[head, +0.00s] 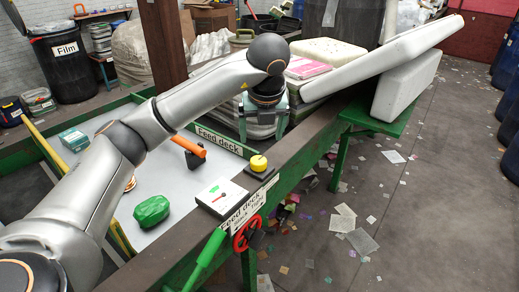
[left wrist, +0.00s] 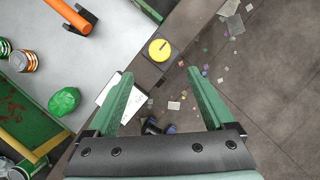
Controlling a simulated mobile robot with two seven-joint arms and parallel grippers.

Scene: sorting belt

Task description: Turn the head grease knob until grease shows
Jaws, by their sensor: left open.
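No knob in view carries a readable grease label, and I see no grease. A yellow round knob (head: 258,162) sits on a dark base on the deck's edge rail. It also shows in the left wrist view (left wrist: 159,49), ahead of and between the fingertips. A red handwheel (head: 247,233) is mounted on the rail's outer side, below the lettering. My left gripper (head: 264,132) is open and empty, pointing down above the rail, apart from the yellow knob. Its two green fingers show in the left wrist view (left wrist: 157,76). My right gripper is not in view.
A white panel (head: 222,198) with green and red marks lies beside the knob. A green handle (head: 206,258) rises near the handwheel. The feed deck (head: 180,190) holds a green lump (head: 151,211) and an orange-handled tool (head: 188,146). Scraps litter the floor at right.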

